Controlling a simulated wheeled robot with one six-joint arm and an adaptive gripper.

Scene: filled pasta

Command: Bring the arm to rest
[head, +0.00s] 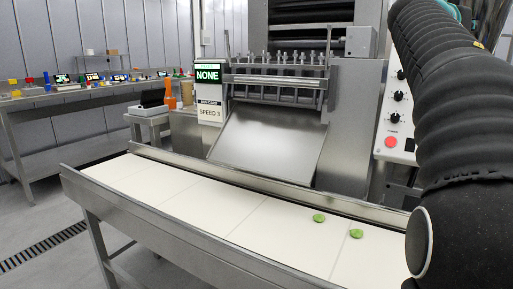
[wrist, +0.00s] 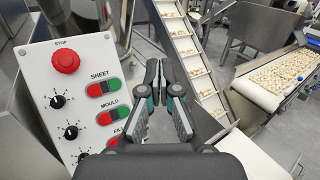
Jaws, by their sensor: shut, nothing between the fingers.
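My gripper (wrist: 157,82) shows in the wrist view with its fingertips together and nothing between them. It is to the right of a white control panel (wrist: 113,55), apart from it as far as I can tell. The panel has a red stop button (wrist: 66,61), black knobs and green-red switches labelled SHEET and MOULD. In the head view my arm fills the right side and my gripper is not visible there. The panel's edge (head: 396,124) shows beside the arm, with its red button (head: 391,142).
A conveyor belt (head: 205,203) carries two green pieces (head: 319,218) near its right end. A pasta machine (head: 280,120) stands behind it, with a display (head: 208,72) reading NONE. An inclined conveyor (wrist: 190,55) and a belt full of pasta (wrist: 283,80) lie right in the wrist view.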

